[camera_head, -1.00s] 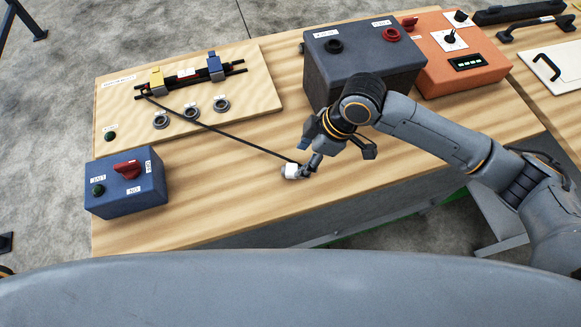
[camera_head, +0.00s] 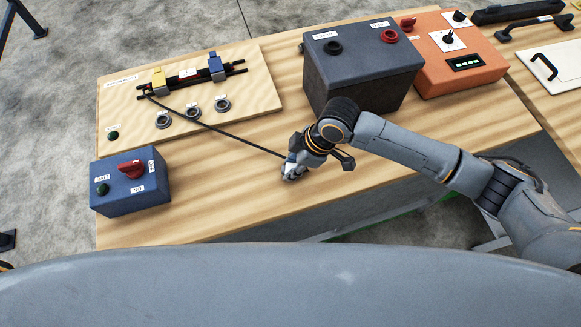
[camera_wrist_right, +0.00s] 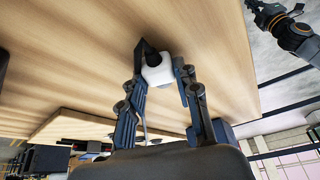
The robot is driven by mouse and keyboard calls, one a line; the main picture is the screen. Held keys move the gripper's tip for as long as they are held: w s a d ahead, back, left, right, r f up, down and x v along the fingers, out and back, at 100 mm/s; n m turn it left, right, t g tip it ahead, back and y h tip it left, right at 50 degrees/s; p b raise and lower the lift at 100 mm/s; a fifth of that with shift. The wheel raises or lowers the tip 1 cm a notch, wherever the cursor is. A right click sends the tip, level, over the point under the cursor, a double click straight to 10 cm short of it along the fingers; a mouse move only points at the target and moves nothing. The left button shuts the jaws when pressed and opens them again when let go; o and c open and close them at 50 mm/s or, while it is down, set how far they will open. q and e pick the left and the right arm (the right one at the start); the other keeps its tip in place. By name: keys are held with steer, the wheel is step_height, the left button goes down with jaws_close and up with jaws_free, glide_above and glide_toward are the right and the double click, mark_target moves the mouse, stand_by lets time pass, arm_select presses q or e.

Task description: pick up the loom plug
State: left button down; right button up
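The loom plug is a small white block with a dark cable end. In the right wrist view the plug (camera_wrist_right: 158,71) lies between the two fingertips of my right gripper, one finger close on each side. I cannot tell whether both fingers press on it. In the head view my right gripper (camera_head: 293,163) is low over the table and mostly covers the plug. The black cable (camera_head: 225,132) runs from the wooden panel to the plug. What looks like my left gripper (camera_wrist_right: 275,14) shows small at the top right of the wrist view; its fingers are unclear.
The wooden panel (camera_head: 255,92) carries a black connector bar and several grey round sockets. A blue switch box (camera_head: 130,198) stands at the front left. A dark grey box (camera_head: 362,75) and an orange box (camera_head: 470,75) stand behind my right arm. The table (camera_head: 225,205) is clear in front.

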jaws_close()
steer(key=shift+r, duration=0.1)
steer(key=shift+r, duration=0.25)
step_height(320, 180, up, 2)
steer(key=shift+w+r+b, duration=0.1)
steer(key=shift+b, duration=0.75)
steer(key=s+d+r+b, duration=0.2)
steer(key=s+d+r, duration=0.6)
steer(key=s+r, duration=0.2)
steer(key=shift+s, duration=0.8)
